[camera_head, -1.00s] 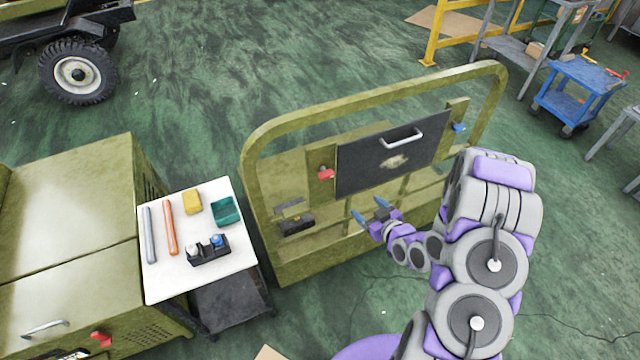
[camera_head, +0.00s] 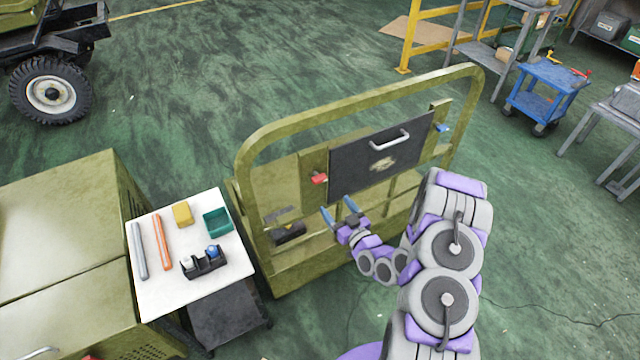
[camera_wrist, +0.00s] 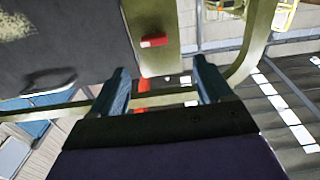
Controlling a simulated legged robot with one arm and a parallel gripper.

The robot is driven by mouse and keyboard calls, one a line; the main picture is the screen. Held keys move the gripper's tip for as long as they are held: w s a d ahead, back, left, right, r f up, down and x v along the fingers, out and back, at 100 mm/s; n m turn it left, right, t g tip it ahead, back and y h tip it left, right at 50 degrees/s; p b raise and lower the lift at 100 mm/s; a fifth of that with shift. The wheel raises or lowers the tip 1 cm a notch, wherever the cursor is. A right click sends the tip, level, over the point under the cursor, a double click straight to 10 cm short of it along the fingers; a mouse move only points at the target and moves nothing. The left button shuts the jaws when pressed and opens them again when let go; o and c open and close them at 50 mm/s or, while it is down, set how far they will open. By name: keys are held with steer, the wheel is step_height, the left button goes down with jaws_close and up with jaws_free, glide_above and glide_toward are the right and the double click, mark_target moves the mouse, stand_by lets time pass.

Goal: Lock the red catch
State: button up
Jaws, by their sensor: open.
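The red catch (camera_head: 319,179) sits on an olive post of the chassis frame (camera_head: 262,150), at the left edge of a dark panel (camera_head: 380,158). A blue catch (camera_head: 441,128) sits at the panel's right side.
A white-topped cart (camera_head: 165,285) with tubes, a yellow block, a green bin and a black holder stands left of the frame. A black item (camera_head: 288,233) sits low in the frame. A blue cart (camera_head: 545,95) stands far right. Green floor is open behind the frame.

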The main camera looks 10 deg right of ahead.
mark_target(322, 182)
steer(key=w+b, duration=0.1)
steer(key=w, duration=0.6)
steer(key=shift+a+f, duration=0.1)
steer(key=shift+a, duration=0.05)
steer(key=w+a, duration=0.2)
steer(key=w, duration=0.1)
steer(key=shift+a+b, duration=0.2)
steer(key=shift+b, duration=0.2)
steer(key=shift+w+a, duration=0.35)
steer(key=shift+w, duration=0.15)
steer(key=shift+w+d, duration=0.15)
steer(key=shift+d, duration=0.55)
steer(key=shift+a, duration=0.5)
steer(key=c, duration=0.5)
steer(key=shift+d, duration=0.25)
steer(key=c, duration=0.5)
